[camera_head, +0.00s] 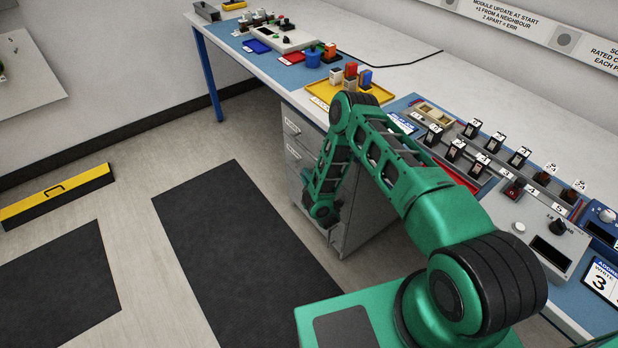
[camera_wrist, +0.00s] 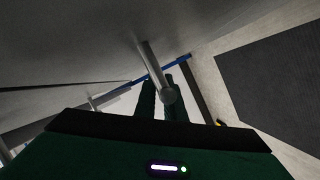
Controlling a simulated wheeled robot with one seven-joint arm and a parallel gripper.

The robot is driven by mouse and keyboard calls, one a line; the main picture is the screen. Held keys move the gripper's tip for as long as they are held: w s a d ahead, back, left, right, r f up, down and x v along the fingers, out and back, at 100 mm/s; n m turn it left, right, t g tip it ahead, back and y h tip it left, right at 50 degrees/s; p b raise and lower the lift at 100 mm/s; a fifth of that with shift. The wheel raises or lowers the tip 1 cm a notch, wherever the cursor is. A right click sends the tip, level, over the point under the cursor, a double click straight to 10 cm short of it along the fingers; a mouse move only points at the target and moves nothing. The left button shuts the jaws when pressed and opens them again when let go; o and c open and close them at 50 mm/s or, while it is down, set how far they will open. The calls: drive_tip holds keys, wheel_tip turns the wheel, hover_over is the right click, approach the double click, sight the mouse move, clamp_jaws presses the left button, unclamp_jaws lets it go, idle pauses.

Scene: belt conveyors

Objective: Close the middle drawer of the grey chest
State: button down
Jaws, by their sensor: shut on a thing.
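The grey chest (camera_head: 372,212) stands under the long table in the head view, with labelled drawer fronts (camera_head: 292,138) on its left side. My arm covers much of its front. My gripper (camera_head: 325,213) hangs low at that front. In the wrist view my gripper (camera_wrist: 163,100) has its two dark fingers closed around a round metal drawer handle (camera_wrist: 154,66). The handle stands out from a pale grey front (camera_wrist: 80,45). The pictures do not show clearly which drawer this handle belongs to or how far that drawer is out.
The table (camera_head: 262,66) has a blue leg (camera_head: 209,75) and carries trays and small devices above the chest. Dark floor mats (camera_head: 240,240) lie left of the chest. A yellow and black barrier (camera_head: 57,194) lies farther left.

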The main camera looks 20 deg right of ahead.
drive_tip(key=shift+d+f, duration=0.1)
drive_tip(key=shift+d, duration=0.35)
drive_tip(key=c, duration=1.8)
unclamp_jaws()
drive_tip(key=shift+d, duration=0.1)
drive_tip(key=shift+c, duration=0.2)
drive_tip(key=shift+a, duration=0.3)
